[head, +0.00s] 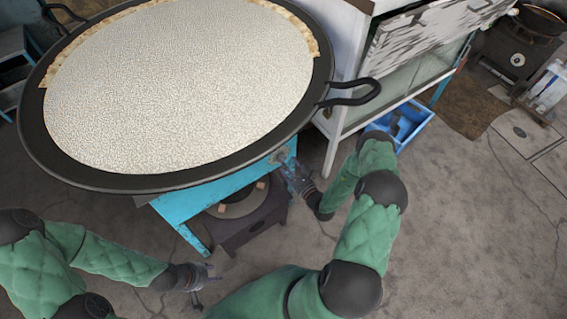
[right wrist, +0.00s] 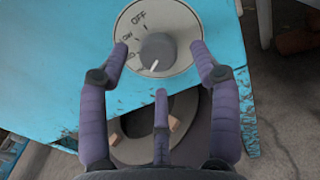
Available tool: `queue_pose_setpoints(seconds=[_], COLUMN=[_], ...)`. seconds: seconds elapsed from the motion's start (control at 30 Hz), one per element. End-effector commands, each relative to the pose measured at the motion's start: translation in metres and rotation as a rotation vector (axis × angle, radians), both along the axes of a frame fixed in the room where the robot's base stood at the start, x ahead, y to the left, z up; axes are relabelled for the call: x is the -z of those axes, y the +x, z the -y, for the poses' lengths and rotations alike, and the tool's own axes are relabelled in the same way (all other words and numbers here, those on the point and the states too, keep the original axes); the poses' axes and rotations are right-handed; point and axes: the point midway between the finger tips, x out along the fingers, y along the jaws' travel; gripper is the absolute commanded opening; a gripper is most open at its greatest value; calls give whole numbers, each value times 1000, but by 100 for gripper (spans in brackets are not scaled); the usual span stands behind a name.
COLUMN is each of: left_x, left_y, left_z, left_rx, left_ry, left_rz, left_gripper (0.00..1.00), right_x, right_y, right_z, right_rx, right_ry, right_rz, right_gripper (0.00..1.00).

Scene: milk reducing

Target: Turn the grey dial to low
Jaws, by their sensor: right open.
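The grey dial (right wrist: 158,48) sits on a round pale plate (right wrist: 180,25) on the blue stand (right wrist: 75,60). The plate reads OFF at the top, with partly hidden lettering at the left. The dial's white mark points down and slightly left. My right gripper (right wrist: 158,60) is open, with fingertips to the left, right and below the dial, apparently not touching it. In the head view the right gripper (head: 285,163) is at the stand's right side, where the dial is hard to make out. My left gripper (head: 208,279) is open and empty above the floor.
A wide black pan (head: 30,125) full of pale liquid rests on the stand, its handle (head: 350,95) jutting right. A dark burner (head: 245,225) is below. A white cabinet (head: 345,60) and blue crate (head: 408,122) stand right.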

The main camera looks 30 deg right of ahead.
Motion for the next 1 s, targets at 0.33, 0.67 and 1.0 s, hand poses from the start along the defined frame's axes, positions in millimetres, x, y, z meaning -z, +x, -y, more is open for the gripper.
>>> queue_pose_setpoints(seconds=[0.33,0.67,1.0], left_x=[10,9,9], left_y=[0,0,0], left_z=[0,0,0], left_rx=[0,0,0], left_ry=[0,0,0], left_rz=[0,0,0], left_gripper=[40,40,40], right_x=[0,0,0], right_y=[28,28,28], right_z=[-3,-2,-2], right_rx=[-1,-1,1], right_ry=[1,1,7], right_rz=[-1,-1,-3], right_gripper=[63,41,9])
